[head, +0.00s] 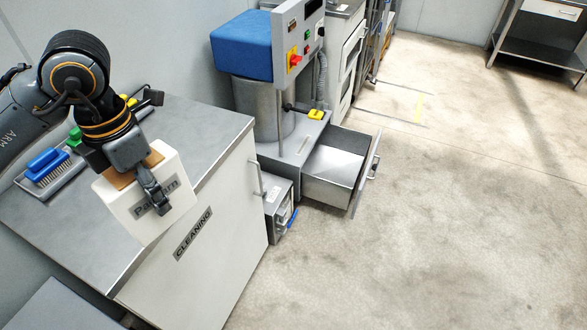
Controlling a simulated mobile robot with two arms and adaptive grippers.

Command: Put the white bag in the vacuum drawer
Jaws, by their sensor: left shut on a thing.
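A white box-shaped bag (128,208) with a brown top and a grey label, partly covered by a finger, hangs from my left gripper (150,185) in the head view. The gripper is shut on its upper part. The bag is in front of the cleaning cabinet's near edge, as seen from above. The vacuum drawer (331,178) is pulled open at the base of a machine with a blue top (243,45), to the right of the bag. The visible part of its inside is bare metal. My right gripper is not in view.
The cleaning cabinet (220,125) has a grey top holding a tray with a blue brush (47,165) and a green-topped item. A small metal box (278,210) stands between cabinet and drawer. The floor at right is clear.

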